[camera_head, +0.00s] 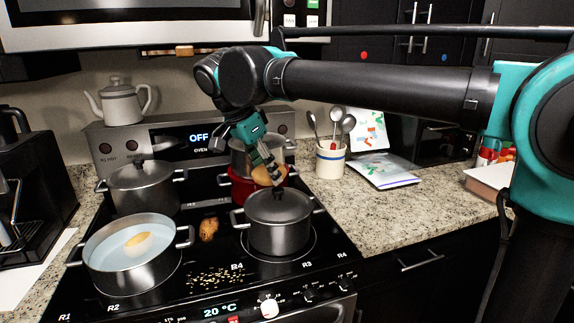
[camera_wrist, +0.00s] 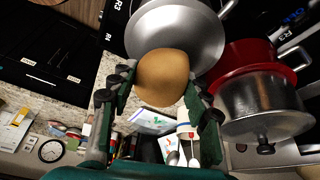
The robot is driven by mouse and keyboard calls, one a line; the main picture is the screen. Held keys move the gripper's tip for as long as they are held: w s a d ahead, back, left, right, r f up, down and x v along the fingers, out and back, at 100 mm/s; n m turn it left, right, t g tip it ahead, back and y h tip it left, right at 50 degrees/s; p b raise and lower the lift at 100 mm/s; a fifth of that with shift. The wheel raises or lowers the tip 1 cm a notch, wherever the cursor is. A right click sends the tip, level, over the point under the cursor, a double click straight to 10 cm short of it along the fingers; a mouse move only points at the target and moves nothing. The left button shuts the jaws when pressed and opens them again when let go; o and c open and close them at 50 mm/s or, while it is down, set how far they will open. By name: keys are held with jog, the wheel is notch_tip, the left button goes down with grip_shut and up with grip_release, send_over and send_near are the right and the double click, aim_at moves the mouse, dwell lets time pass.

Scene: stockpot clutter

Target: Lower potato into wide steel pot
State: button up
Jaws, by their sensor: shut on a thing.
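My gripper (camera_head: 268,172) is shut on a brown potato (camera_head: 266,176), above and just behind the lidded pot at the front right of the stove. In the wrist view the potato (camera_wrist: 163,77) sits between the two fingers (camera_wrist: 160,100). The wide steel pot (camera_head: 130,274) stands open at the front left of the stove, left of and apart from my gripper. It holds pale bluish liquid with a yellowish-brown roundish thing (camera_head: 137,242) in it. I cannot make out this pot in the wrist view.
Lidded steel pots stand at the front right (camera_head: 280,235) and back left (camera_head: 145,194). A red pot (camera_head: 240,190) and another steel pot (camera_head: 245,158) are behind my gripper. A brown patch (camera_head: 208,229) and crumbs (camera_head: 215,277) lie on the stovetop. A utensil crock (camera_head: 330,160) is at the right.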

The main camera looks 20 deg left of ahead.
jog(key=s+a+f, duration=0.3)
jog(key=s+a, duration=0.8)
jog(key=a, duration=0.3)
jog(key=s+a+f, duration=0.4)
jog(key=s+a, duration=0.6)
jog(key=a, duration=0.4)
jog(key=shift+s+a, duration=0.15)
jog(key=shift+s, duration=0.2)
jog(key=shift+w, duration=0.1)
jog(key=shift+w+d, duration=0.2)
jog(key=shift+d, duration=0.05)
jog(key=shift+f, duration=3.45)
jog(key=shift+f, duration=0.1)
jog(key=o, duration=1.3)
